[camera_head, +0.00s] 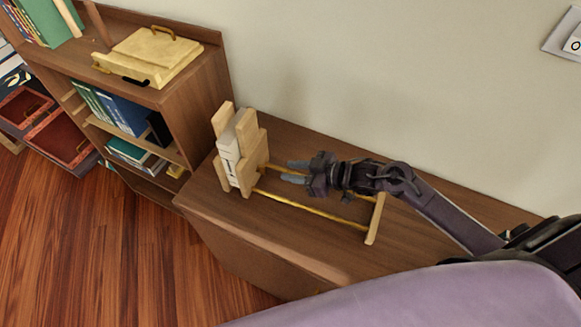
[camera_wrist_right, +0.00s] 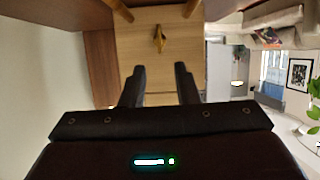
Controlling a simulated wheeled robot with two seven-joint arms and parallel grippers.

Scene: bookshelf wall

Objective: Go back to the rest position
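My right gripper (camera_head: 290,171) is open and empty, its two grey fingers apart and pointing left. It is above the wooden cabinet top, over a rack with gold rails (camera_head: 310,204) and pale wooden ends. A small gap shows between the fingertips and the rack's left end. In the right wrist view the gripper's fingers (camera_wrist_right: 162,78) are apart with nothing between them. Beyond them is a pale wooden panel (camera_wrist_right: 145,35) with a small gold piece on it. My left gripper is not in view.
A whitish block (camera_head: 230,150) stands between wooden pieces at the rack's left end. The low cabinet (camera_head: 215,210) runs along the wall. A bookshelf (camera_head: 205,90) on the left holds books and a yellow box (camera_head: 150,55). Wooden floor (camera_head: 110,250) is clear at lower left.

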